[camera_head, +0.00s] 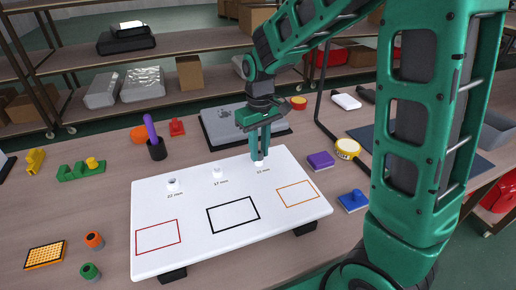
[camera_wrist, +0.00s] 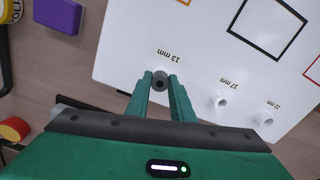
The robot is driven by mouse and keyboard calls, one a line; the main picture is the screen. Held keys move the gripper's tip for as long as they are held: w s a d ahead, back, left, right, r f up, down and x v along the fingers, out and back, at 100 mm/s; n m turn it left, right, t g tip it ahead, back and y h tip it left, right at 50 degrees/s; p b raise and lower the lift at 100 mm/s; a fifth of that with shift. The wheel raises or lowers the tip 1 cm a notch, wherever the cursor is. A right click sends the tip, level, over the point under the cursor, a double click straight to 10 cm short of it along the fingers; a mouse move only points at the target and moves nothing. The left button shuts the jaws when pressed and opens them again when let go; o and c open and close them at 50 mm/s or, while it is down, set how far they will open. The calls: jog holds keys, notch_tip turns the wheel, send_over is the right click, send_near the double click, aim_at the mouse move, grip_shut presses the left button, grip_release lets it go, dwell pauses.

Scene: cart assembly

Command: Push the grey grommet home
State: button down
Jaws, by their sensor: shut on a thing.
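A white board (camera_head: 160,205) lies on the bench with holders labelled 22 mm, 17 mm and 13 mm. My gripper (camera_head: 260,160) points down at the 13 mm spot, at the board's far right. The white 22 mm holder (camera_head: 172,184) and 17 mm holder (camera_head: 217,173) stand to the left.
An orange ring (camera_head: 95,240) and a green ring (camera_head: 90,271) lie left of the board. A purple block (camera_head: 321,160), a yellow tape roll (camera_head: 347,149) and a blue knobbed block (camera_head: 353,201) lie to its right. A grey tray (camera_head: 215,128) is behind my gripper.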

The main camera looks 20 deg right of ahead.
jog(key=c, duration=1.5)
grip_release()
jog(key=shift+o, duration=0.2)
notch_tip(320, 180, up, 11)
jog(key=shift+f, duration=0.2)
jog(key=shift+d, duration=0.15)
jog(key=s+d+m, duration=0.5)
jog(key=s+d, duration=0.7)
jog(key=s, duration=0.1)
jog(key=s+d+f+m, duration=0.2)
jog(key=s, duration=0.5)
jog(key=s+d+f+m, duration=0.2)
jog(key=s+d+f, duration=0.1)
jog(key=s, duration=0.4)
